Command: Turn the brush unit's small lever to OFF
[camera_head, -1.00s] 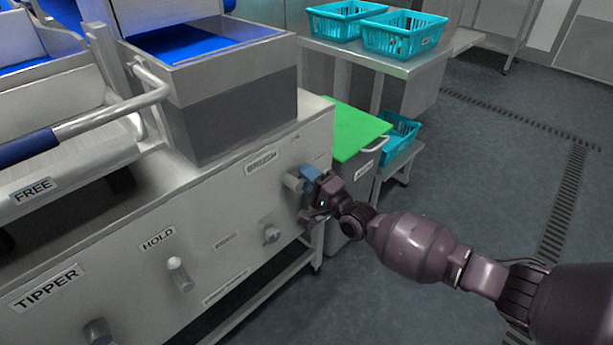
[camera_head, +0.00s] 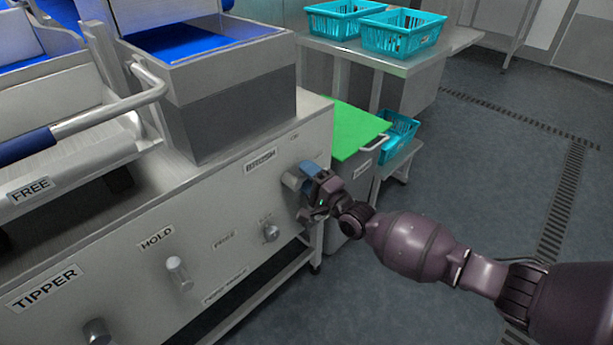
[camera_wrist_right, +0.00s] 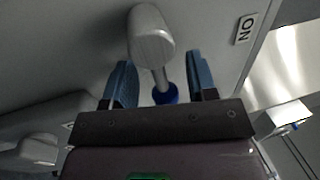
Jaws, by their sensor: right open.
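The brush unit's small lever (camera_head: 292,179) sticks out of the grey front panel below the BRUSH label (camera_head: 260,161), partly hidden by my right gripper (camera_head: 308,172). In the right wrist view the lever (camera_wrist_right: 150,38) has a thick grey knob and a thin stem that runs to a blue collar (camera_wrist_right: 165,94). My right gripper (camera_wrist_right: 161,78) is open. Its two blue fingers stand on either side of the stem, with visible gaps. An ON label (camera_wrist_right: 245,28) is right of the lever. I see no OFF label clearly. My left gripper is not in view.
A HOLD lever (camera_head: 178,272), another small knob (camera_head: 270,233) and the TIPPER knob (camera_head: 97,331) sit on the same panel. A green-lidded bin (camera_head: 352,130) stands just behind my right gripper. Teal baskets (camera_head: 402,35) are on a back table. The floor on the right is clear.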

